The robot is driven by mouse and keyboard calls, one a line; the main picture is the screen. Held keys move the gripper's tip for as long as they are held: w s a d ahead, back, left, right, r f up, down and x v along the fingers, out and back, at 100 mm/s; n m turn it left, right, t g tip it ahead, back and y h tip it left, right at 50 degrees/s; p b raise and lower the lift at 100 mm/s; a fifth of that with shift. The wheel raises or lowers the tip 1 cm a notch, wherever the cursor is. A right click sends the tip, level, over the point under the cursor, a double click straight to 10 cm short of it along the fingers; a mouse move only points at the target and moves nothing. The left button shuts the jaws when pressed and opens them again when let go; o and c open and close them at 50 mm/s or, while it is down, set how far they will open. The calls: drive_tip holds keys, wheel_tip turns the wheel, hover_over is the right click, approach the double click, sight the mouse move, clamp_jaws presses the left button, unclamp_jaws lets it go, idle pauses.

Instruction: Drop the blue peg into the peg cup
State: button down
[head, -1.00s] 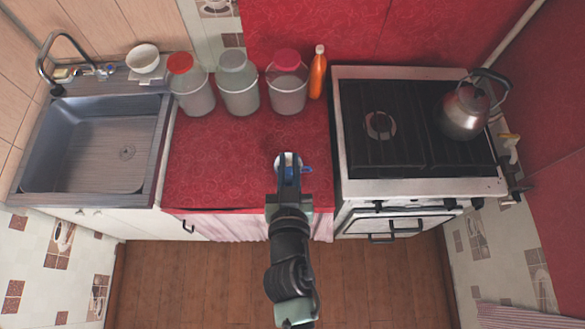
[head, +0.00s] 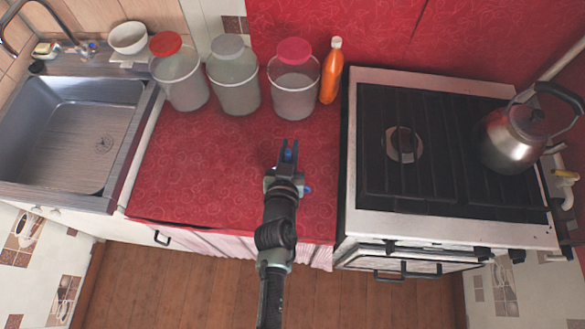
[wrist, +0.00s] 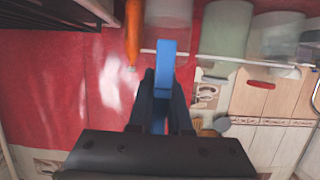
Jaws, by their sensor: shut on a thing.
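My gripper (head: 288,150) is above the red counter, left of the stove, with its fingers shut on the blue peg (head: 289,156). In the wrist view the blue peg (wrist: 166,62) sticks out beyond the fingertips (wrist: 163,88). A small blue part (head: 307,189) shows just right of my gripper in the head view; it may be the handle of the peg cup. The rest of the cup is hidden behind my gripper and arm, and I cannot tell how high the peg is above it.
Three lidded jars (head: 236,92) and an orange bottle (head: 330,78) stand along the back of the red counter (head: 200,165). The stove (head: 435,200) with a kettle (head: 515,140) is on the right, the sink (head: 65,130) on the left. The counter's left-middle is clear.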

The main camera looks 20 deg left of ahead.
wheel_tip(320, 180, down, 6)
drive_tip(key=b, duration=0.5)
drive_tip(key=shift+s+r, duration=0.1)
drive_tip(key=shift+r, duration=0.05)
drive_tip(key=c, duration=0.8)
unclamp_jaws()
drive_tip(key=b+v, duration=0.1)
drive_tip(key=v, duration=1.2)
